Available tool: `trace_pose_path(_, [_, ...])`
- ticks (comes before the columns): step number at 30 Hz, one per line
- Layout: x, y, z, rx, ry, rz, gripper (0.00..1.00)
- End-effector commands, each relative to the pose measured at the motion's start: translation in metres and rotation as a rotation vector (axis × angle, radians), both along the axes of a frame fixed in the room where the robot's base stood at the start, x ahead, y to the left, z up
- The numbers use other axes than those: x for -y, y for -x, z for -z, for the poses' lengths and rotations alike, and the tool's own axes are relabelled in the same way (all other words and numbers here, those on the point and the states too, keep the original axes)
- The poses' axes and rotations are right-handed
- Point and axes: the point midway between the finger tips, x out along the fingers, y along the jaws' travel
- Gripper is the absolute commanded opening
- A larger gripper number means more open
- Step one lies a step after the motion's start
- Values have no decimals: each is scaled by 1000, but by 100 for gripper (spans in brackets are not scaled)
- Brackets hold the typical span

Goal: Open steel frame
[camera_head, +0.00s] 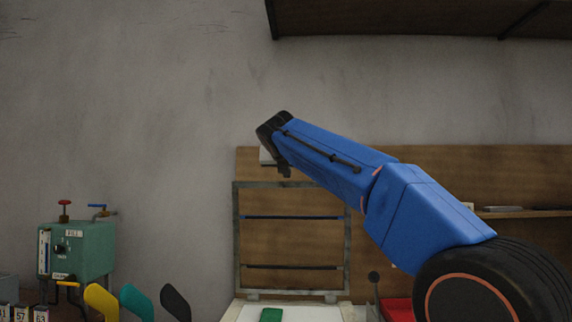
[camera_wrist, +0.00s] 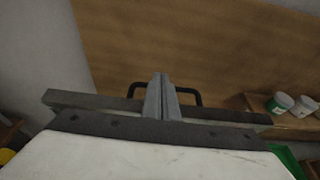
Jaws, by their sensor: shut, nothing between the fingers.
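The steel frame (camera_head: 348,235) is a grey rectangular frame standing upright at the back of a white-topped bench, with its lower edge at two small brackets. My gripper (camera_head: 284,172) is near its top bar, left of the middle. In the wrist view my gripper's two grey fingers (camera_wrist: 160,97) are shut with nothing between them. A grey bar (camera_wrist: 80,99) runs crosswise behind them, with a black handle (camera_wrist: 197,94) beyond. This looks like part of the frame, but I cannot tell whether the fingers touch it. A white surface with a dark edge fills the bottom of the view.
A green block (camera_head: 271,315) lies on the white top (camera_head: 300,313). A teal machine (camera_head: 85,248) and yellow, teal and black sock forms stand at left. A wooden shelf with white tubs (camera_wrist: 279,103) is at right. A dark shelf (camera_head: 420,18) hangs above.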

Motion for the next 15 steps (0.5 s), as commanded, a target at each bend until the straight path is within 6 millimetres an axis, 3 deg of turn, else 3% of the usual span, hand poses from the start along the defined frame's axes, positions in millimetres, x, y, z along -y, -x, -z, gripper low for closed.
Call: trace_pose_path(15, [10, 37, -30, 1, -2, 7, 0])
